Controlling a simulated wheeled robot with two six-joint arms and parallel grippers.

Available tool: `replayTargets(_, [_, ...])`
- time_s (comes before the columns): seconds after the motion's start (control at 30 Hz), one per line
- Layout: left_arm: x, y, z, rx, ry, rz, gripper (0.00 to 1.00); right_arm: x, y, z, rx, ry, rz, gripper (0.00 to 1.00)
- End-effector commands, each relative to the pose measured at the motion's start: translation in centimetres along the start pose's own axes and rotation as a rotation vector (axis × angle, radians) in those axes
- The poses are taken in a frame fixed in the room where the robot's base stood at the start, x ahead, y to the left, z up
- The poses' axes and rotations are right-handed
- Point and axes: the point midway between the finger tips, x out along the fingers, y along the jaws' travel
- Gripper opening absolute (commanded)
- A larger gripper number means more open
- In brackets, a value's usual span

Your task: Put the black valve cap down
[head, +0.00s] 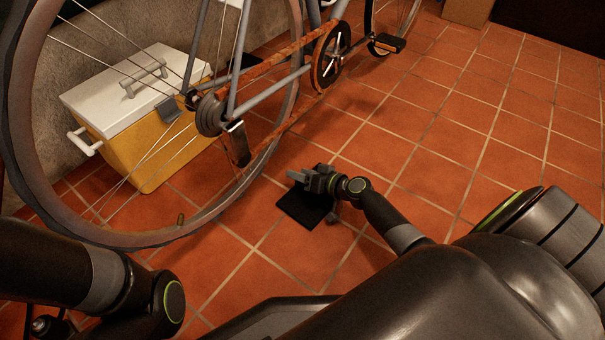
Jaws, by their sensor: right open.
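My right gripper (306,178) is open just above a black square mat (292,206) on the tiled floor, over its far part. I cannot make out the black valve cap; a dark cap would be hard to tell against the mat or the dark fingers. The bicycle's near wheel (110,241) stands to the left of the mat. A small brass-coloured stem (181,219) sticks up from the inside of its rim, apart from my right gripper. My left gripper does not show; only links of my left arm are at the lower left.
The bicycle has a rusty chain guard (275,58) and a pedal (387,43) above and beyond my right gripper. A yellow cooler box (150,150) with a white lid stands behind the wheel. The tiled floor (450,130) to the right is clear.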

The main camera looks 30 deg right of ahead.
Motion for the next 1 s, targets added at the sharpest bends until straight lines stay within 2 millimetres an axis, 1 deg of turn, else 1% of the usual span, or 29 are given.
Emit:
replayTargets(0.13, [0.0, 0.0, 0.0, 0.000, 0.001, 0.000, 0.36, -0.1, -0.1, -0.2, -0.002, 0.000, 0.002, 0.50])
replayTargets(0.17, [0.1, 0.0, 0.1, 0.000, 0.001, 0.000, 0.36, -0.4, -0.1, -0.2, 0.000, -0.001, 0.003, 0.50])
replayTargets(0.27, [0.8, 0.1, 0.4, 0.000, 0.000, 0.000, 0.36, -2.1, -0.1, -0.3, -0.002, -0.003, 0.005, 0.50])
replayTargets(0.5, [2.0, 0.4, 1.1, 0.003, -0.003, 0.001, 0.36, -7.4, -0.1, -0.3, -0.002, -0.004, 0.004, 0.50])
replayTargets(0.6, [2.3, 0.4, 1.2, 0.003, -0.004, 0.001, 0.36, -9.2, -0.2, -0.3, -0.001, -0.003, 0.003, 0.50])
replayTargets(0.7, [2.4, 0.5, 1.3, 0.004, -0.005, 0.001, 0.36, -10.7, -0.1, -0.2, -0.001, -0.002, 0.003, 0.50])
replayTargets(0.83, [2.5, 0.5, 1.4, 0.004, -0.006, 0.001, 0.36, -11.8, -0.1, -0.2, -0.001, -0.001, 0.002, 0.50])
replayTargets(1.0, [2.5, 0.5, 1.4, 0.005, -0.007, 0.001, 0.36, -12.2, -0.1, -0.2, -0.001, 0.000, 0.001, 0.50])
